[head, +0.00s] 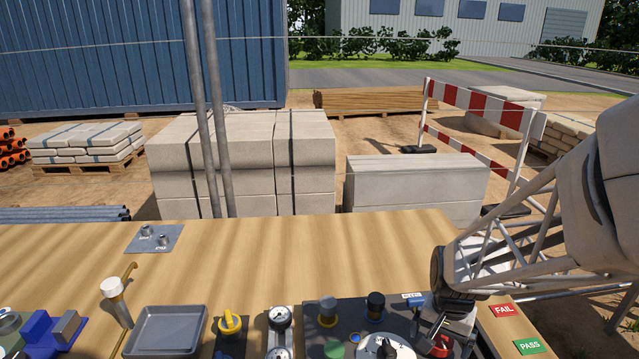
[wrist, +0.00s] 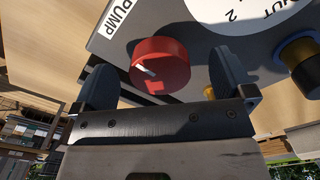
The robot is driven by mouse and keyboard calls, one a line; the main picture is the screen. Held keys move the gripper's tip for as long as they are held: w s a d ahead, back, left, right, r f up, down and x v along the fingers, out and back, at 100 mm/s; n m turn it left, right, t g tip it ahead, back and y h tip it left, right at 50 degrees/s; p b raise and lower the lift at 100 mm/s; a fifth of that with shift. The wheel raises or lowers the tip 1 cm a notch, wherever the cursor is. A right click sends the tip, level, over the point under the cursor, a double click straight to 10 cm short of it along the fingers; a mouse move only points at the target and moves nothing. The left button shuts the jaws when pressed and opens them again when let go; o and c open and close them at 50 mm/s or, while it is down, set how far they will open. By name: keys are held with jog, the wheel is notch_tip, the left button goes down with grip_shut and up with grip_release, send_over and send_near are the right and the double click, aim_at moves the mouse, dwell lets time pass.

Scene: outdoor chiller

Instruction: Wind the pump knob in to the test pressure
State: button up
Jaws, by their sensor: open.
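The red pump knob (wrist: 160,66) shows large in the wrist view, beside the PUMP label (wrist: 122,14) on a grey panel. A short white mark is on its face. My gripper (wrist: 162,74) is open, with one finger to each side of the knob and a visible gap at both sides; I cannot tell how far the fingers reach along it. In the head view the red knob (head: 440,346) is partly hidden by my gripper (head: 436,330). The white dial (head: 386,349) beside it is cut off by the frame edge, so its reading cannot be seen.
The bench (head: 300,245) holds a grey tray (head: 165,330), a yellow-handled valve (head: 230,323), a small gauge (head: 280,318) and a black knob (head: 375,305). A red FAIL plate (head: 504,310) and green PASS plate (head: 530,345) lie at the right. The bench's back is mostly clear.

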aim_at(440, 339)
jog(key=shift+r, duration=3.35)
jog(key=shift+r, duration=0.1)
notch_tip(440, 339, up, 8)
jog(key=shift+f, duration=0.2)
jog(key=s+a+r+n+t, duration=0.2)
jog(key=s+a+r+n, duration=0.1)
jog(key=s+a+n, duration=0.4)
jog(key=s+a, duration=0.3)
jog(key=shift+s+a+r+t, duration=0.15)
jog(key=shift+s+a+t, duration=0.1)
jog(key=shift+a+t, duration=0.05)
dwell(1.8)
